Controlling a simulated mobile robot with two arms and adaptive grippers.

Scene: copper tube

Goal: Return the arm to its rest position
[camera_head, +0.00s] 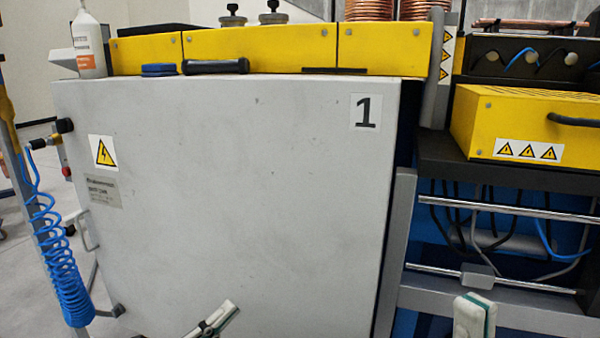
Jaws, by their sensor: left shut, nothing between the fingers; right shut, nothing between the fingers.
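My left gripper (227,308) shows at the bottom edge, left of centre, in the head view. Its pale fingers are shut and tilted up to the right, with a dark link beside them. My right gripper (477,302) shows at the bottom right, pointing up. Its pale fingers are shut with a teal strip along them, and nothing is seen held. Most of both arms is below the frame.
A large grey cabinet door (235,200) marked 1 fills the middle. Yellow housings (260,48) and a white bottle (89,45) are above. A blue coiled hose (62,265) hangs left. A metal frame (500,210) with cables stands right.

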